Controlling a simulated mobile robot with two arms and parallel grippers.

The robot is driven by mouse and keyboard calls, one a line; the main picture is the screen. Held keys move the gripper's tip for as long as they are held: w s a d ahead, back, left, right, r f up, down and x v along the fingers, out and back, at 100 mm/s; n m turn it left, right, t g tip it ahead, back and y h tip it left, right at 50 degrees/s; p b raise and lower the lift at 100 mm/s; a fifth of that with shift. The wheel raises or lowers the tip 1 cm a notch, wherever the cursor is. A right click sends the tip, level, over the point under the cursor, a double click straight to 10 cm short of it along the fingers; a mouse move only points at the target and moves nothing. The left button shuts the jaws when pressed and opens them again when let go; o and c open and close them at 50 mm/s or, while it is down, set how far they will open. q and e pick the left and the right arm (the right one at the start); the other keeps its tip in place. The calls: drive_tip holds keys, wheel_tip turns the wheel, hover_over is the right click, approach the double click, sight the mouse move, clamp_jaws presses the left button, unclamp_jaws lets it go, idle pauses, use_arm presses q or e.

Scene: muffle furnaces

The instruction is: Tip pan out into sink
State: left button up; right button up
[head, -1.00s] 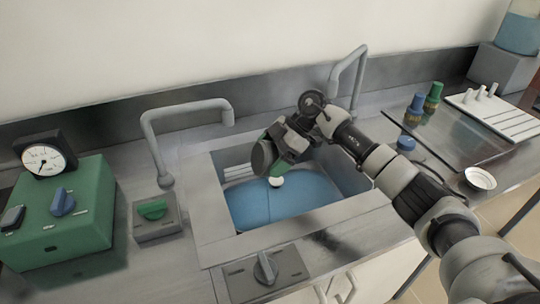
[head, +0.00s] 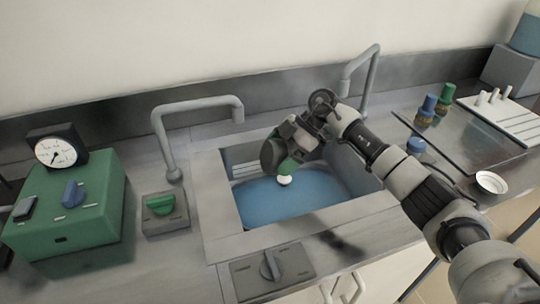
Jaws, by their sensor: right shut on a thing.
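The sink (head: 214,215) is a steel basin in the counter with blue in its bottom. My right gripper (head: 287,168) reaches in from the right and hangs over the basin, pointing down. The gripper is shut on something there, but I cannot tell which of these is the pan. Its fingers are largely hidden. I see nothing clearly pouring. My left gripper is not in view.
Two grey taps, left (head: 171,140) and right (head: 366,82), stand behind the sink. A green box with a dial (head: 72,235) is at left. A white dish (head: 491,183) and small bottles (head: 428,106) are at right.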

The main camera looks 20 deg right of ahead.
idle(0.4)
drive_tip(key=h+p, duration=0.1)
drive_tip(key=p, duration=0.2)
drive_tip(key=r+h+p, duration=0.1)
drive_tip(key=h+p, duration=0.1)
drive_tip(key=p, duration=0.1)
drive_tip(key=h+p, duration=0.2)
drive_tip(key=shift+a+r+p, duration=0.2)
drive_tip(key=shift+r+p, duration=0.05)
drive_tip(key=shift+p, duration=0.15)
drive_tip(key=shift+r+h+p, duration=0.15)
drive_tip(key=shift+h+p, duration=0.6)
drive_tip(key=shift+h, duration=0.15)
drive_tip(key=shift+a+h+p, duration=0.1)
drive_tip(key=shift+h+p, duration=0.25)
drive_tip(key=shift+h, duration=0.25)
